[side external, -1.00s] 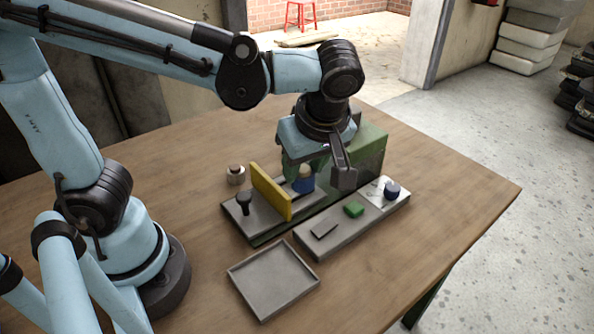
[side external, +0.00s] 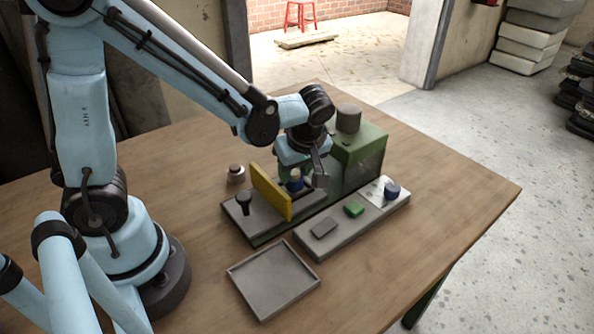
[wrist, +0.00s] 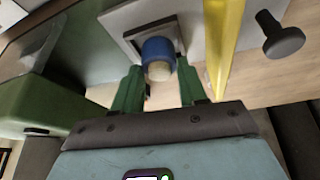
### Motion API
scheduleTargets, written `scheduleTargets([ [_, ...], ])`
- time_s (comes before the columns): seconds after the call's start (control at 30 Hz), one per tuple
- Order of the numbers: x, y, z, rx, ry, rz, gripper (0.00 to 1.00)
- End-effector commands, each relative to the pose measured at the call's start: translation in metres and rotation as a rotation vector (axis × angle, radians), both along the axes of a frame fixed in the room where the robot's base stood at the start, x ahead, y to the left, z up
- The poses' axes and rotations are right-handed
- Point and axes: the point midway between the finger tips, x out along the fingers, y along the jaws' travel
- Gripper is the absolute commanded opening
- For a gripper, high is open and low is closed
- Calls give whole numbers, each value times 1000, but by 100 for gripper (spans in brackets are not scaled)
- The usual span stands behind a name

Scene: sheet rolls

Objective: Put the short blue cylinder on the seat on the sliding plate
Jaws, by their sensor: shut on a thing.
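My gripper (wrist: 160,64) has its green fingers shut on a blue cylinder with a cream end (wrist: 158,50). In the side view the blue cylinder (side external: 295,186) shows under my gripper, behind the yellow upright plate (side external: 271,192). The grey sliding plate (side external: 262,217) lies along the front of the green machine and carries the yellow plate and a black knob (side external: 244,203). In the wrist view a square grey seat frame (wrist: 133,45) lies directly behind the cylinder, partly hidden by it. I cannot tell whether the cylinder touches the seat.
An empty tray (side external: 273,277) lies nearer. The green housing (side external: 361,152) stands close beside my gripper. A small jar (side external: 236,174) stands behind.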

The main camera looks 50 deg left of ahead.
Motion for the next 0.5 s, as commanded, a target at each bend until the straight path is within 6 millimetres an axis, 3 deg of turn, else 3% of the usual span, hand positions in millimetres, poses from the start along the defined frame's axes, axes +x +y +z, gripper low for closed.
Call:
scheduleTargets([
  [0.5,0,0,-10,0,0,0,6],
])
